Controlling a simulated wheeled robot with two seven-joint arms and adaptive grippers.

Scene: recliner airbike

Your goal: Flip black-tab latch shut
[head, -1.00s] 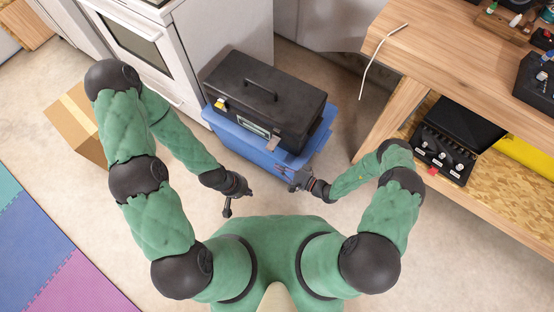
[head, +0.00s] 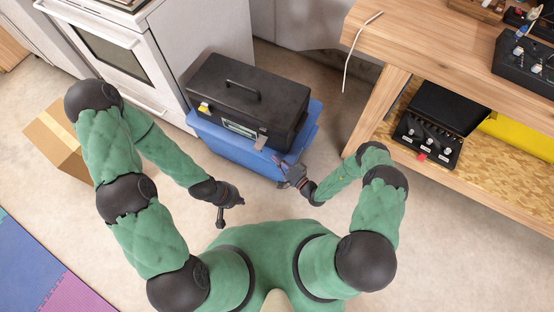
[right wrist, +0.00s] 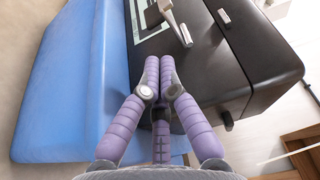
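A black toolbox (head: 262,98) rests on a blue bin (head: 232,143). At the right of its front face, a latch with a greyish lever and darker tip (head: 261,142) sticks outward, apparently open; it also shows in the right wrist view (right wrist: 176,22). A second latch with a yellow tab (head: 203,107) is at the left of the front. My right gripper (head: 279,161) is just below and right of the greyish latch, apart from it. In the right wrist view its purple fingers (right wrist: 159,70) are together and empty. My left gripper (head: 222,216) hangs left of my body, away from the toolbox; its fingers are unclear.
A white oven (head: 150,60) stands behind left of the toolbox. A wooden workbench (head: 400,50) is at the right, with an open black case (head: 440,125) on its lower shelf. A cardboard box (head: 62,140) is at left. Floor in front of the bin is clear.

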